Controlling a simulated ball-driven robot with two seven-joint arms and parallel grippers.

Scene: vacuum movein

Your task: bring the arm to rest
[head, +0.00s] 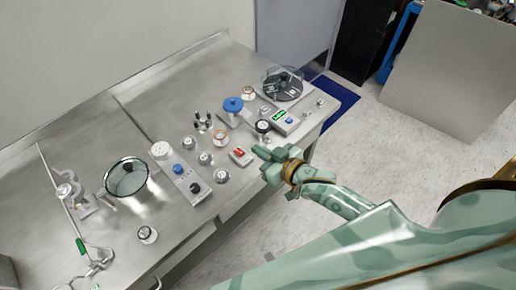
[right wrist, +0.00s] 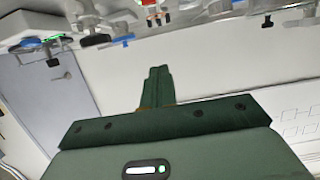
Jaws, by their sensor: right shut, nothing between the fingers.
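My right gripper (head: 262,152) is pale green and reaches in from the lower right in the head view. Its fingers are together and hold nothing. Its tip is close to the front edge of the steel bench (head: 92,125), beside a small device with a red top (head: 240,156); I cannot tell whether it is over the bench. In the right wrist view the dark green fingers (right wrist: 157,88) lie side by side, with the bench things upside down along the top. My left gripper does not show.
Near the right gripper stand a device with a green display (head: 285,122), a blue-topped unit (head: 232,104) and a round clear chamber (head: 282,84). A glass bowl (head: 127,178) stands farther left. Open floor (head: 385,140) lies right of the bench, with a grey panel (head: 455,65) beyond.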

